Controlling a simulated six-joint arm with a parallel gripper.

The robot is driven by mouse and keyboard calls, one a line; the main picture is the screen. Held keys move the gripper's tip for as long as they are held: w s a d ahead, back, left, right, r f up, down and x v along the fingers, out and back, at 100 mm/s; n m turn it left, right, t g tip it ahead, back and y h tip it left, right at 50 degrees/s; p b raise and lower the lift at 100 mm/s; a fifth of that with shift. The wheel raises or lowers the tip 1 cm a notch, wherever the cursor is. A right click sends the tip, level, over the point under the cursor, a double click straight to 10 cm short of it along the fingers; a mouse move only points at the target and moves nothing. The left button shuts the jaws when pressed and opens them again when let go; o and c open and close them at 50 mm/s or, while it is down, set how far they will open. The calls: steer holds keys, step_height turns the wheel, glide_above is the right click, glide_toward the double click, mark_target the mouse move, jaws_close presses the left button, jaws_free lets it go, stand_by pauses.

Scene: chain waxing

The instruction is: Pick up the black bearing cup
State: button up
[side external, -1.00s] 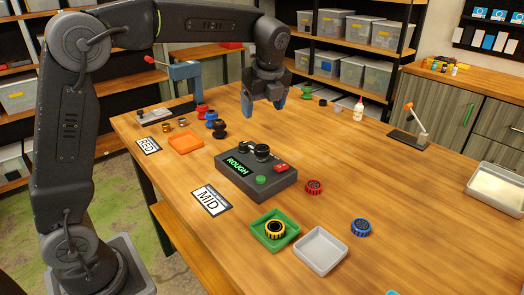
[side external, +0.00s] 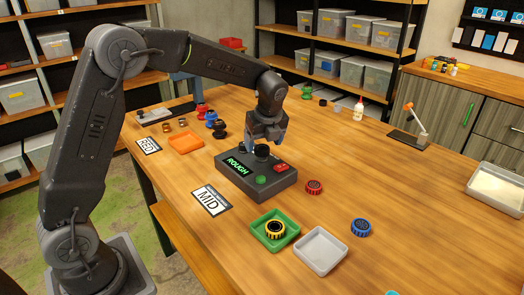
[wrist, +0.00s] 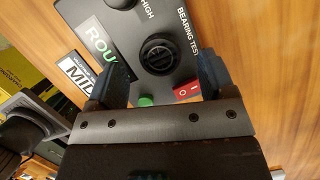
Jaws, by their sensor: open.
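A round black bearing cup (side external: 261,150) sits on the dark bearing tester box (side external: 249,181). In the wrist view the cup (wrist: 158,53) lies between my two fingers, with gaps on both sides. My gripper (side external: 263,142) is open, pointing down over the tester, and partly hides the cup in the side view. The wrist view shows my open gripper (wrist: 162,68) too. The tester's display (side external: 237,166) reads ROUGH in green.
A second black round part (wrist: 122,3) by the HIGH label, a green button (side external: 260,180) and a red switch (side external: 281,167) are on the tester. Green (side external: 291,236) and grey (side external: 321,263) trays and red (side external: 314,187) and blue (side external: 361,228) cups are in front.

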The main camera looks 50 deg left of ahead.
mark_target(259, 147)
steer(key=shift+x, duration=1.1)
steer(key=c, duration=1.1)
steer(key=shift+r, duration=0.1)
steer(key=shift+r, duration=0.5)
steer(key=r, duration=0.3)
steer(key=shift+s+a+r, duration=0.25)
steer(key=shift+a+r, duration=0.05)
steer(key=shift+a, duration=0.05)
steer(key=s+a+r, duration=0.2)
steer(key=a, duration=0.1)
steer(key=s+a+r, duration=0.4)
steer(key=a, duration=0.1)
steer(key=shift+s+a+r, duration=0.15)
steer(key=shift+s+a, duration=0.1)
steer(key=shift+a, duration=0.1)
